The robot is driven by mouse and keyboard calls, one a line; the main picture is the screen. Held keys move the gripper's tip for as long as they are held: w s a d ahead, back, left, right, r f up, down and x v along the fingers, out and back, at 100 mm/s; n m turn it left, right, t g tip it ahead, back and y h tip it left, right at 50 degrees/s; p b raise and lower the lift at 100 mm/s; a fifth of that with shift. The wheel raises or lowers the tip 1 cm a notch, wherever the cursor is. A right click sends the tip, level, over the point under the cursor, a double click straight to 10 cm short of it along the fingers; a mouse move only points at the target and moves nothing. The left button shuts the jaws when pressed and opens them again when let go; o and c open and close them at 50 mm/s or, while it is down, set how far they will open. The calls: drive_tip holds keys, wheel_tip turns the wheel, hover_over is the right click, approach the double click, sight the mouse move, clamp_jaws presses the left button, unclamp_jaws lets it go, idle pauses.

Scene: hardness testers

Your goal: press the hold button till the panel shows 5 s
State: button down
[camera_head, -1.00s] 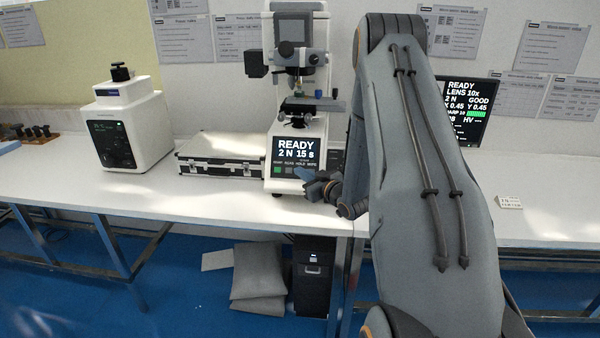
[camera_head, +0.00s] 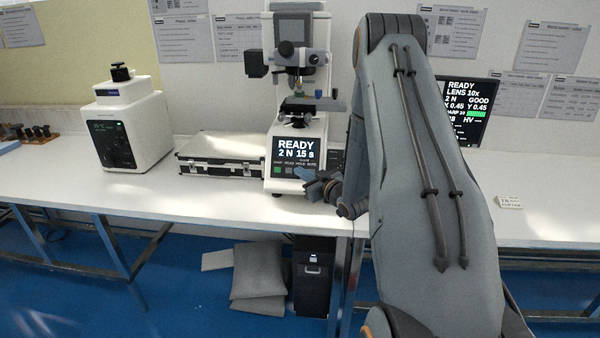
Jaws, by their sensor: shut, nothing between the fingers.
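The hardness tester (camera_head: 297,100) stands on the white bench, and its front panel (camera_head: 296,149) reads "READY" and "2 N 15 s". A row of small buttons (camera_head: 288,170) sits below that text, with a green one at the left. My gripper (camera_head: 301,173) is shut and empty. Its fingertips are at the right part of the button row, at or just in front of the panel. They cover part of the row, including where the hold button seems to be. I cannot tell whether they touch a button.
A black-edged case (camera_head: 221,155) lies left of the tester, and a white device (camera_head: 128,128) stands farther left. A monitor (camera_head: 468,112) is behind my arm at the right. A small tag (camera_head: 509,202) lies on the bench (camera_head: 90,195), which is clear in front.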

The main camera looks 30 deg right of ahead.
drive_tip(key=shift+w, duration=0.1)
drive_tip(key=shift+w+d+f, duration=0.2)
drive_tip(key=shift+w+d+f+b, duration=0.15)
drive_tip(key=shift+w+b, duration=0.05)
drive_tip(key=shift+b, duration=0.3)
idle(0.4)
idle(0.4)
drive_tip(key=shift+s+a+r+p, duration=0.35)
drive_tip(key=shift+s+a+p, duration=0.05)
drive_tip(key=shift+s+p, duration=0.1)
drive_tip(key=s+a+r+p, duration=0.2)
drive_tip(key=s+p, duration=0.1)
drive_tip(key=shift+s+a+r, duration=0.2)
drive_tip(key=shift+s+r, duration=0.1)
idle(0.4)
drive_tip(key=shift+w, duration=0.1)
idle(0.5)
